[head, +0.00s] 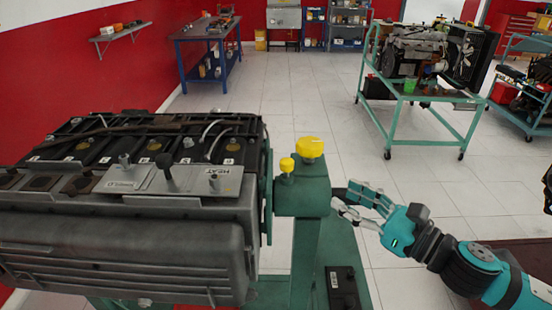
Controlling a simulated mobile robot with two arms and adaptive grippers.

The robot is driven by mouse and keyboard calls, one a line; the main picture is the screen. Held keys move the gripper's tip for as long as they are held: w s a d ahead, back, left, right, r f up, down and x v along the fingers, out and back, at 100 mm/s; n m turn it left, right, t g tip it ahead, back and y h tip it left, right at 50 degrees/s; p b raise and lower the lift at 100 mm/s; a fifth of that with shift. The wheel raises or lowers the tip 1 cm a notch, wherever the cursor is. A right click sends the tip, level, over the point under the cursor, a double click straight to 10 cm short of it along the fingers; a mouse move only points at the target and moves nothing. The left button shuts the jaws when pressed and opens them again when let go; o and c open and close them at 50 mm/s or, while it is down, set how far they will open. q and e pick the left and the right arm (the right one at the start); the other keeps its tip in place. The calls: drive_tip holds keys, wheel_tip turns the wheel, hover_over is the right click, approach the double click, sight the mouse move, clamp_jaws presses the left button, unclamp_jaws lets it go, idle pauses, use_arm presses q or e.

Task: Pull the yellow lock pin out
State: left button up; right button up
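Two yellow knobs top the green engine-stand post (307,235): a smaller yellow knob (287,165) on the left and a larger yellow knob (311,147) behind it to the right. I cannot tell for certain which one is the lock pin; both sit upright, and their shafts are mostly hidden. My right gripper (341,196) is to the right of the post head and lower than the knobs. Its fingers are spread, pointing left, beside a dark bar at the post's side. I cannot tell if they touch it. My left gripper is out of view.
A large grey engine (130,220) fills the left, attached to the post. A black box (342,288) sits on the stand base. Behind are a green engine cart (432,97) and a blue workbench (208,35). The tiled floor between is clear.

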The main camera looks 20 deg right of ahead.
approach(292, 165)
drive_tip(key=p+x, duration=0.5)
drive_tip(key=x, duration=0.6)
drive_tip(key=shift+w+a+r, duration=0.1)
drive_tip(key=shift+w+a, duration=0.05)
drive_tip(key=shift+w, duration=0.1)
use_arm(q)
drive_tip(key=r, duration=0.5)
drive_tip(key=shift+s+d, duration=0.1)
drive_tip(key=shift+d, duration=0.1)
use_arm(e)
clamp_jaws()
drive_tip(key=shift+w+a, duration=0.15)
drive_tip(key=shift+w, duration=0.05)
